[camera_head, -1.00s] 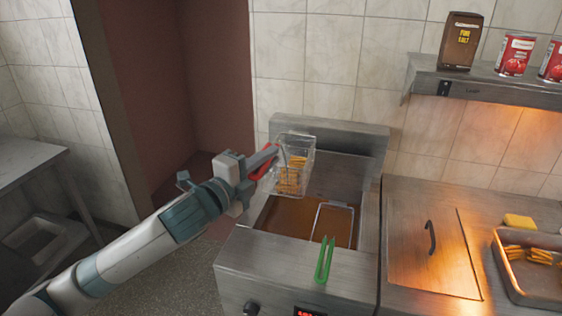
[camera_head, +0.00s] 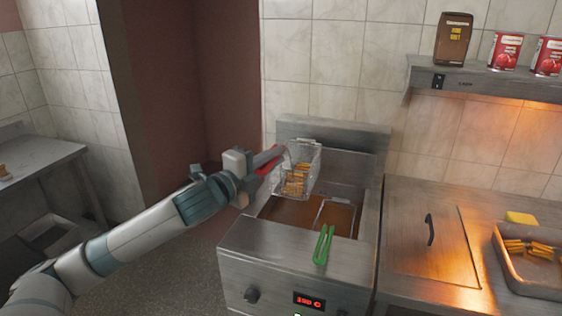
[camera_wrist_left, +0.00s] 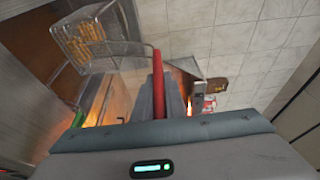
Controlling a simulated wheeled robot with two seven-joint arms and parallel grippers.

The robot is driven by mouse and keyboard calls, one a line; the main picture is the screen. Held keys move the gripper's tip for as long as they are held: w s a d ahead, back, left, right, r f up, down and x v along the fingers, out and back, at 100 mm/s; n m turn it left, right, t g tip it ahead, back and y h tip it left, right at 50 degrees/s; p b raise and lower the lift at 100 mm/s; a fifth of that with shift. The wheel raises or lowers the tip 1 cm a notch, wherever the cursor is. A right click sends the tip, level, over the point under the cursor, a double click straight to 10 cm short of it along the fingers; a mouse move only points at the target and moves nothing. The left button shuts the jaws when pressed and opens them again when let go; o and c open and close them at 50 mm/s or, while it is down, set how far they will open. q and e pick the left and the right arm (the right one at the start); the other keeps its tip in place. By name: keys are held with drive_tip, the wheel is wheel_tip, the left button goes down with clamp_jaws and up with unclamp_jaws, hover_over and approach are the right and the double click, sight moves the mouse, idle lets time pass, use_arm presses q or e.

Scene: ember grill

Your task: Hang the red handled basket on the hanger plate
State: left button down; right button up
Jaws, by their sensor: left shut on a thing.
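The red handled basket (camera_head: 305,168) is a wire fry basket holding several golden fries. It is raised above the left part of the fryer, tilted. My left gripper (camera_head: 272,157) is shut on its red handle (camera_head: 265,163). In the left wrist view the red handle (camera_wrist_left: 157,80) lies along the fingers, and the wire basket (camera_wrist_left: 88,37) with fries is at the upper left. The metal hanger plate (camera_head: 335,137) appears to be the raised back panel of the fryer, behind the basket. The basket looks apart from it, though contact is hard to tell. My right gripper is not in view.
A green handled basket (camera_head: 323,246) sits in the right of the fryer oil (camera_head: 292,210). To the right are a lidded counter (camera_head: 425,240) and a tray (camera_head: 528,275) with fries. A shelf (camera_head: 480,80) holds a brown package and red cans.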

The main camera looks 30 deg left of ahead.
use_arm(q)
drive_tip(key=shift+r, duration=0.1)
drive_tip(key=shift+w, duration=0.15)
drive_tip(key=shift+w+a, duration=0.1)
drive_tip(key=shift+w, duration=0.25)
drive_tip(key=shift+w+a, duration=0.15)
drive_tip(key=shift+w, duration=0.5)
drive_tip(key=shift+w+a, duration=0.25)
drive_tip(key=shift+w, duration=0.9)
drive_tip(key=shift+w+f+b, duration=0.1)
drive_tip(key=shift+f+b, duration=0.5)
drive_tip(key=shift+f, duration=0.95)
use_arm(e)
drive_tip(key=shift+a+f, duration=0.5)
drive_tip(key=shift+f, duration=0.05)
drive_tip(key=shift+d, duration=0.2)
